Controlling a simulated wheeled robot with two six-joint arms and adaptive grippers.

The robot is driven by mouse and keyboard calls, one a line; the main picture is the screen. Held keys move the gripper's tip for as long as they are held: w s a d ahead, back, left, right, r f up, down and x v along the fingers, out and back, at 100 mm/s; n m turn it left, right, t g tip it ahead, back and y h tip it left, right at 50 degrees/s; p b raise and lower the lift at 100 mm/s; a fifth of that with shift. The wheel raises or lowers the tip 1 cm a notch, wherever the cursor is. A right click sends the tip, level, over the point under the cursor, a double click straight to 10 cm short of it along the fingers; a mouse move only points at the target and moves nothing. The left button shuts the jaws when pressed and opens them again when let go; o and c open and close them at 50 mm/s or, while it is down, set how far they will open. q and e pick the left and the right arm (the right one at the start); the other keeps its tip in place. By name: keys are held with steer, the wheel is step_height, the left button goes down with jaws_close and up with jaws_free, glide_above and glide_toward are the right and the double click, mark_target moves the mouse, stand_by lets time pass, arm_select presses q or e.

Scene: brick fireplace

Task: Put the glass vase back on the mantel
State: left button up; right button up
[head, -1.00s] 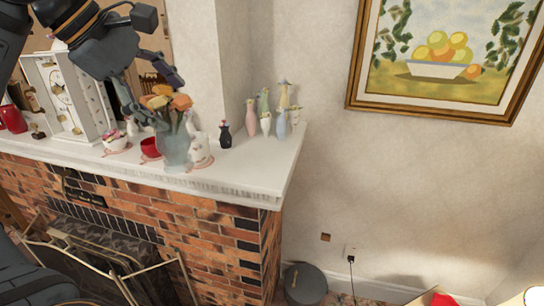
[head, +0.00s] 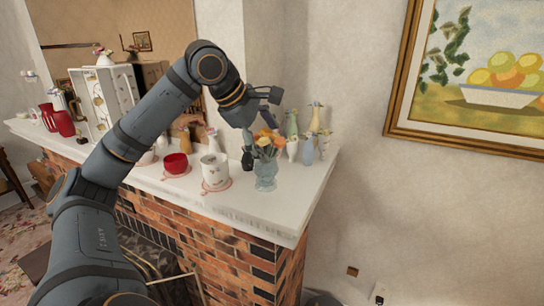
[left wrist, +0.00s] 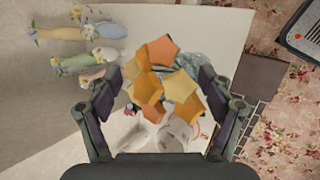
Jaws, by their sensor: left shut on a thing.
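The glass vase (head: 265,174) is clear and pale blue, upright, with orange and yellow flowers (head: 268,144). It is over the right end of the white mantel (head: 303,192), near the front edge. I cannot tell whether its base touches the mantel. My left gripper (head: 258,136) is above it, pointing down, shut on the vase around its upper part. In the left wrist view the flowers (left wrist: 166,82) fill the space between the fingers (left wrist: 163,88) and hide most of the vase (left wrist: 197,66). My right gripper is not in view.
Bare mantel lies to the vase's right.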

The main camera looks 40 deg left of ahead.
arm_select(q)
steer(key=shift+w+a+f, duration=0.1)
steer(key=shift+f, duration=0.25)
steer(key=shift+s, duration=0.2)
steer(key=shift+f, duration=0.15)
steer(key=f+b, duration=0.1)
steer(key=f, duration=0.1)
steer(key=f+b, duration=0.1)
steer(key=b, duration=0.1)
steer(key=shift+w+f, duration=0.35)
steer(key=shift+w, duration=0.05)
steer(key=shift+w+f, duration=0.1)
steer(key=shift+f, duration=0.15)
steer(key=shift+r, duration=0.25)
steer(key=shift+c, duration=0.6)
steer(key=shift+s, duration=0.2)
steer(key=o, duration=1.5)
steer(key=shift+w, duration=0.1)
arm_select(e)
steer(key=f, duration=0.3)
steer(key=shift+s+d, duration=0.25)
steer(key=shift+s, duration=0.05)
